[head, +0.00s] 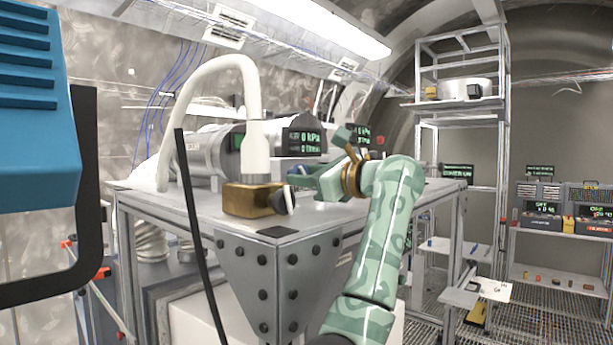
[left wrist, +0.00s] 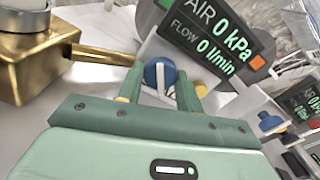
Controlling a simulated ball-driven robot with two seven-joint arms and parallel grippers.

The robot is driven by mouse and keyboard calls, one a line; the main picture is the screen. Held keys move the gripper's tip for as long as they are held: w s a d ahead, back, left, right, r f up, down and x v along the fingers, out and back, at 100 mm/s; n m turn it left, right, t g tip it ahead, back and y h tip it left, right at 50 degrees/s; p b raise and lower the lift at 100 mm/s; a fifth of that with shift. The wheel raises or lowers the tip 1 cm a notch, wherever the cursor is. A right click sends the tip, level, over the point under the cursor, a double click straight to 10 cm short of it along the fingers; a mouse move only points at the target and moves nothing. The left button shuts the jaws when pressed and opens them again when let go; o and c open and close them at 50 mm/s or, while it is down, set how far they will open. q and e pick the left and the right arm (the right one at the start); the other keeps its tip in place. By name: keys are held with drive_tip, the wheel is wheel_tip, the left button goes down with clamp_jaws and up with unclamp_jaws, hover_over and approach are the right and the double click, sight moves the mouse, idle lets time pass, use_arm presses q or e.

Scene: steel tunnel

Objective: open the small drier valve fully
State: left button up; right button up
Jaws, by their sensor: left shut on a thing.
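A blue round valve knob with a white bar across it (left wrist: 160,75) sits in front of a white block below a display reading AIR 0 kPa and FLOW 0 l/min (left wrist: 212,42). My left gripper (left wrist: 160,90) is shut on this knob, one green finger on each side. In the head view my left gripper (head: 305,180) reaches over the table toward the same display (head: 304,141), and its fingers hide much of the knob. The drier valve's label is not readable. My right gripper is not in view.
A brass block (head: 250,200) with a thick white hose (head: 250,90) stands left of my gripper on the steel table (head: 190,212). In the wrist view, a second blue knob (left wrist: 270,122) sits by another display at right. Steel shelves (head: 462,103) stand behind.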

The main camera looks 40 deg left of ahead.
use_arm(q)
drive_tip(key=o, duration=1)
drive_tip(key=s+d+b, duration=0.1)
drive_tip(key=d+b, duration=0.1)
drive_tip(key=d, duration=1.4)
drive_tip(key=shift+d, duration=0.2)
drive_tip(key=shift+s, duration=0.1)
